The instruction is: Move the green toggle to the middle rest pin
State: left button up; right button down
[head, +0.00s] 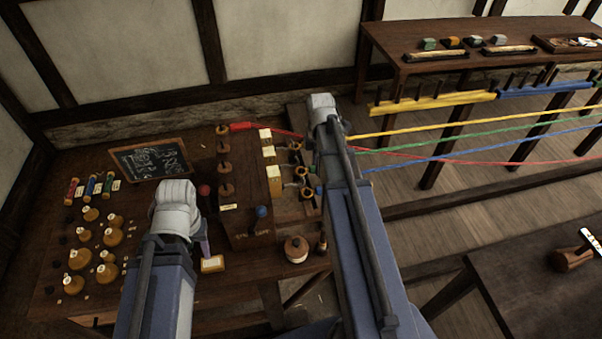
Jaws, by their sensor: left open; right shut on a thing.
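The green rope (455,140) runs in from the right and passes out of sight behind my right arm. I cannot make out the green toggle, which may be hidden there. The red toggle (241,127) lies at the back of the wooden block, with its red rope running right. A row of wooden pins with round discs (225,168) stands along the block's left side. I cannot tell which is the middle rest pin. My arms hide both grippers' jaws, so nothing held in them shows.
A chalkboard (150,160) and several corked brown pots (112,236) stand on the table at left. Yellow (405,122) and blue (480,143) ropes stretch beside the green one. Cream blocks (269,152) stand beside the pins. A mallet (572,258) lies on the right table.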

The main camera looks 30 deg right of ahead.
jog(key=c, duration=0.5)
grip_release()
jog(key=shift+c, duration=0.2)
notch_tip(320, 180, up, 8)
jog(key=p, duration=0.8)
jog(key=shift+r, duration=0.1)
dwell(0.5)
